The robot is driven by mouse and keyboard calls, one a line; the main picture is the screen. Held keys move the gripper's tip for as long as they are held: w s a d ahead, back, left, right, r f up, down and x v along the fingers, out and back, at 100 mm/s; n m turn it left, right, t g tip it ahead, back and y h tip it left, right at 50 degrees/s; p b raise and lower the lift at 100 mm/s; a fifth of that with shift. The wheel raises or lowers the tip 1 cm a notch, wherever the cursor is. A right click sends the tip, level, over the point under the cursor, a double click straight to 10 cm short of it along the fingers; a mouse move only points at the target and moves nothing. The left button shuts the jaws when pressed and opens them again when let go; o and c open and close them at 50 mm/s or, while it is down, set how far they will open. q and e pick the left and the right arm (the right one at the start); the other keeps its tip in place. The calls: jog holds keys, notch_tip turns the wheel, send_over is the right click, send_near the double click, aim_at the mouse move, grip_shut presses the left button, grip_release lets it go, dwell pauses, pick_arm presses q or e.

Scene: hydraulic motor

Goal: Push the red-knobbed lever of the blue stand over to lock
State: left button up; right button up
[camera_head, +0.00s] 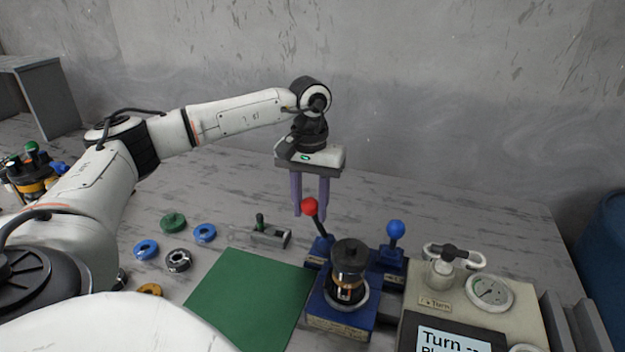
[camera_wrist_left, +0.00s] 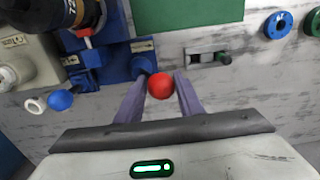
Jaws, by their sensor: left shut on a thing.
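The blue stand (camera_head: 326,318) stands on the table right of the green mat, with a dark cylindrical motor (camera_head: 347,285) upright in it. Its lever ends in a red knob (camera_head: 309,206) and leans up and slightly left at the stand's back left corner. My left gripper (camera_head: 310,214) points down from above, its two purple fingers either side of the red knob. In the left wrist view the red knob (camera_wrist_left: 160,86) sits between the fingertips, which are shut on it. The lever shaft is mostly hidden there behind the knob. My right gripper is not in view.
A blue-knobbed lever (camera_head: 396,230) stands right of the motor. A beige gauge box (camera_head: 530,318) with a screen is at the right. The green mat (camera_head: 245,305), a small green-handled lever block (camera_head: 268,235) and several rings lie to the left.

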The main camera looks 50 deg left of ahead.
pick_arm(q)
jog(key=shift+s+a+f, duration=0.2)
jog(key=shift+a, duration=0.05)
jog(key=shift+o, duration=0.5)
jog(key=shift+s+a+f, duration=0.3)
jog(key=shift+s+a, duration=0.05)
jog(key=shift+a, duration=0.1)
jog(key=o, duration=0.5)
jog(key=shift+a+f, duration=0.1)
jog(key=r+p, duration=0.2)
jog(key=r, duration=0.1)
jog(key=r+p, duration=0.2)
jog(key=r, duration=0.1)
jog(key=shift+w+r+p, duration=0.2)
jog(key=shift+r+p, duration=0.05)
jog(key=shift+p, duration=0.15)
jog(key=shift+d, duration=0.2)
jog(key=shift+f, duration=0.1)
